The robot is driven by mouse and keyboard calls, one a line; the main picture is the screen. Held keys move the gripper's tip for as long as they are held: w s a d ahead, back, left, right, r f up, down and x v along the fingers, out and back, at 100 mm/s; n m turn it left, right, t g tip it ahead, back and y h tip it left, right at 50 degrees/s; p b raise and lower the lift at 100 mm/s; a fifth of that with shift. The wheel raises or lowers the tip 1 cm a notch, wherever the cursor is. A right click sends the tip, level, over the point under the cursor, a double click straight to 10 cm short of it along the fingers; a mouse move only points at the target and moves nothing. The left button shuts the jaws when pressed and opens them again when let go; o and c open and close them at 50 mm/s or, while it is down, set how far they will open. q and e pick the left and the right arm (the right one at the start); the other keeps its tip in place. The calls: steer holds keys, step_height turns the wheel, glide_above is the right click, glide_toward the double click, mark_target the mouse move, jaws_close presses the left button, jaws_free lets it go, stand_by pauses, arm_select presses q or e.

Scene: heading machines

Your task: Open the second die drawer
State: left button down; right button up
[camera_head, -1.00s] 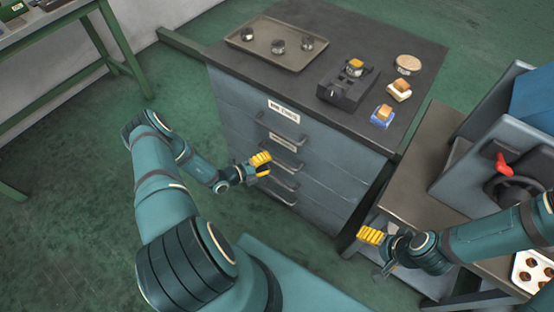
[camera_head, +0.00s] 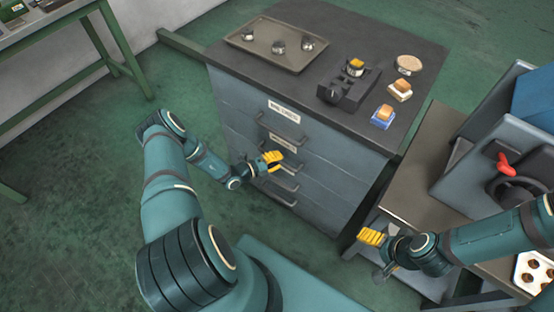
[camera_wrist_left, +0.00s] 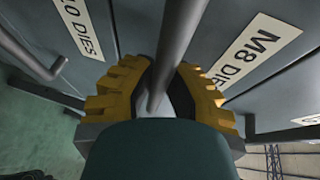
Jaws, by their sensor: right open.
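The grey-blue drawer cabinet (camera_head: 330,190) stands in the middle of the head view, its drawers flush with its front. My left gripper (camera_head: 272,158) is at the second drawer's bar handle (camera_head: 289,166). In the left wrist view this handle (camera_wrist_left: 181,40) runs between the yellow fingers of my left gripper (camera_wrist_left: 165,78). The label "M8 DIES" (camera_wrist_left: 255,50) is right of the bar; a label ending "0 DIES" (camera_wrist_left: 78,25) is left of it. Whether the fingers press on the bar is unclear. My right gripper (camera_head: 371,237) is open and empty, in front of the right-hand bench.
A tray (camera_head: 245,46) with several round dies, a black block (camera_head: 345,93) and small parts stand on the cabinet top. A bench (camera_head: 415,195) with a machine and red knob (camera_head: 506,163) is at the right.

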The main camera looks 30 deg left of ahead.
arm_select(q)
steer(key=s+a, duration=0.2)
steer(key=s, duration=2.9)
steer(key=shift+a, duration=0.15)
steer(key=shift+s, duration=0.1)
steer(key=c, duration=0.9)
jaws_free()
steer(key=shift+c, duration=0.2)
steer(key=shift+a, duration=0.1)
steer(key=v, duration=1.2)
